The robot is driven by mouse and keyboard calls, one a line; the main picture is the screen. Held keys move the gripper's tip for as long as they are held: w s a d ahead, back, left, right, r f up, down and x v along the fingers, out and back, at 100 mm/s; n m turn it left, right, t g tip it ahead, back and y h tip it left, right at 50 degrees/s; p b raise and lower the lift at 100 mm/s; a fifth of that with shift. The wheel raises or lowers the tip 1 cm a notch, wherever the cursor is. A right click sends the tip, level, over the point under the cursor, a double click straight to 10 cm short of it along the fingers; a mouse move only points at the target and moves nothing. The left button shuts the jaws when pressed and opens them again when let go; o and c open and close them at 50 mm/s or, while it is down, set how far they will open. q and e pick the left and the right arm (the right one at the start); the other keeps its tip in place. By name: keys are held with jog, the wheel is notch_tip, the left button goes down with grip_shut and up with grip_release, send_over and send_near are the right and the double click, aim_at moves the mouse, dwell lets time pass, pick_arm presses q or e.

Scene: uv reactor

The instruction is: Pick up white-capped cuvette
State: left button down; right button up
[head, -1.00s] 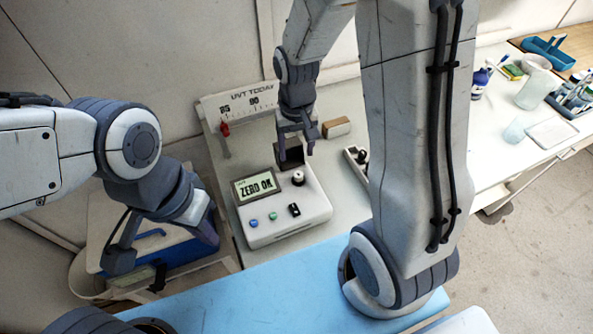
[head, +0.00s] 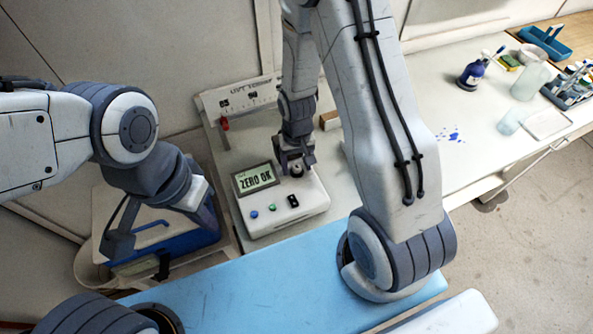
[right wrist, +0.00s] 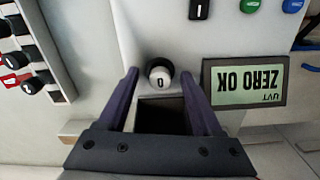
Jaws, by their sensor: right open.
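A white cap marked 0 (right wrist: 159,76), with a dark collar around it, stands upright on the top of the white meter (head: 303,208). It looks like the white-capped cuvette in the meter's socket; its body is hidden. My right gripper (head: 295,164) is open above the meter. In the right wrist view its two fingers reach to either side of the cap, with gaps, and nothing is gripped. A dark square piece (right wrist: 161,115) lies between the fingers. My left gripper (head: 162,232) is open and empty over a blue-and-white box at the left.
The meter's screen (right wrist: 245,82) reads ZERO OK. A rack (right wrist: 60,50) with red-capped and dark-and-white pieces stands beside the meter. A blue bottle (head: 470,76), clear beakers and a blue tray (head: 545,42) stand farther right. A blue mat (head: 240,285) lies in front.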

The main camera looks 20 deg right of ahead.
grip_shut()
jog(key=shift+r, duration=0.2)
